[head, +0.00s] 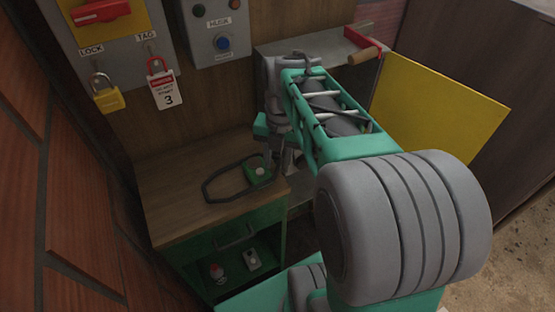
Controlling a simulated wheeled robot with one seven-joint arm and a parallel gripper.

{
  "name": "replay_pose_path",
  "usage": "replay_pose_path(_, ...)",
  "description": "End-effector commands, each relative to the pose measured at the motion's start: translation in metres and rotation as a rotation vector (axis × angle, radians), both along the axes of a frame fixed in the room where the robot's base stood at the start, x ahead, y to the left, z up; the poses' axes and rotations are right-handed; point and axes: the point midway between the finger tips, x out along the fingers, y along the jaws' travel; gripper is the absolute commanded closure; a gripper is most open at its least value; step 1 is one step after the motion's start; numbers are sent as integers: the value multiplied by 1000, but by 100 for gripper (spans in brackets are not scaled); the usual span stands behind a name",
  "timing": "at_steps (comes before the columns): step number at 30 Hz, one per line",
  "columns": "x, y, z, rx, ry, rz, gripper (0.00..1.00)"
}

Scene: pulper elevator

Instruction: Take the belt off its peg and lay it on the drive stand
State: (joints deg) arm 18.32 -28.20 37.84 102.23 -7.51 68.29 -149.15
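A dark, angular belt loop (208,189) lies on the wooden top of a green cabinet. Its right end reaches a small green block with a pale round knob (259,171), which may be the peg; I cannot tell whether the loop goes around the knob or only beside it. My gripper (289,163) points down just right of the block, near the cabinet's right edge. It is small and partly covered by my arm, so its fingers and any contact with the belt are unclear. I cannot make out the drive stand for certain; my arm hides much of that side.
The cabinet top (165,205) is otherwise clear. On the wall hang a yellow padlock (107,97), a red padlock with a tag (163,90) and a control box (218,30). A yellow panel (440,115) and a wooden-handled tool (366,55) are at right. Brick wall borders the left.

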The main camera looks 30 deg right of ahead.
Motion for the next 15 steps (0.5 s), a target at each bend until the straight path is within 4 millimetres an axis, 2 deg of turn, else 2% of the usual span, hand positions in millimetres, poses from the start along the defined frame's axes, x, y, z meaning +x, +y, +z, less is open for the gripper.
replay_pose_path(9,0,0,4,0,0,0,65)
replay_pose_path(11,1,-1,11,-1,-2,-1,65)
replay_pose_path(15,1,-2,40,-1,-4,-1,65)
